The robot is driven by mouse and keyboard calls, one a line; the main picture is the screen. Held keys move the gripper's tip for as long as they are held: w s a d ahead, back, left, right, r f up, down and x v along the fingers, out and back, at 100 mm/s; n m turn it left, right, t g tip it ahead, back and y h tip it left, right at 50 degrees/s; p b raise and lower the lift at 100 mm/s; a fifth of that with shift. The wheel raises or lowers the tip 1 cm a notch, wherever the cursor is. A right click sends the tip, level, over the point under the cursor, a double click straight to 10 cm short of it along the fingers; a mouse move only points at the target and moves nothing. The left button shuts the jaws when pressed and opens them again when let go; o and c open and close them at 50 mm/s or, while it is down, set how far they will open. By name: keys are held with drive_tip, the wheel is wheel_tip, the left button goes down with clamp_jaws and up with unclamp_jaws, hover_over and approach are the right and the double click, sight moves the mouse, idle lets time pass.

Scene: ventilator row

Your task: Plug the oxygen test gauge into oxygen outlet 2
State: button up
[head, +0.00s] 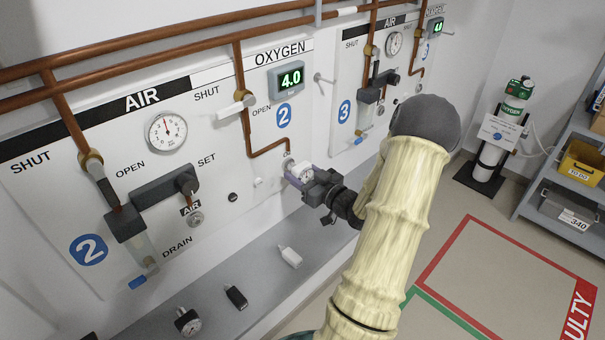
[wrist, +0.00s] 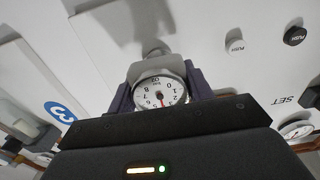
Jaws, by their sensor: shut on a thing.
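My gripper (head: 303,176) is shut on the round white-faced oxygen test gauge, whose dial (wrist: 160,92) shows between the dark fingers in the wrist view. In the head view the gripper and gauge are at the wall panel, just below the end of the oxygen copper pipe of bay 2. Oxygen outlet 2 (head: 288,161) is partly hidden there by the gauge and fingers. In the wrist view the gauge's grey neck (wrist: 156,50) points to the panel. I cannot tell whether it is seated in the outlet. The bay 2 oxygen display (head: 290,79) reads 4.0.
A shelf (head: 262,268) below holds another gauge (head: 187,321), a black plug (head: 236,297) and a white plug (head: 290,256). The air outlet (head: 196,219) and air regulator (head: 165,190) are to the left. An oxygen cylinder (head: 493,160) and shelving stand right; the floor there is mostly clear.

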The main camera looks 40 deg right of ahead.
drive_tip(key=shift+w+r, duration=0.1)
drive_tip(key=shift+r, duration=0.05)
drive_tip(key=o, duration=0.9)
drive_tip(key=shift+c, duration=0.2)
drive_tip(key=o, duration=0.5)
drive_tip(key=shift+w, duration=0.1)
drive_tip(key=shift+s+d+f, duration=0.1)
drive_tip(key=shift+s+f, duration=0.1)
drive_tip(key=shift+s, duration=0.4)
drive_tip(key=s+b, duration=0.1)
drive_tip(key=s, duration=1)
drive_tip(key=s+d+b, duration=0.1)
drive_tip(key=s, duration=0.4)
drive_tip(key=shift+s+r+b, duration=0.1)
drive_tip(key=shift+s+b, duration=0.1)
drive_tip(key=shift+b, duration=0.15)
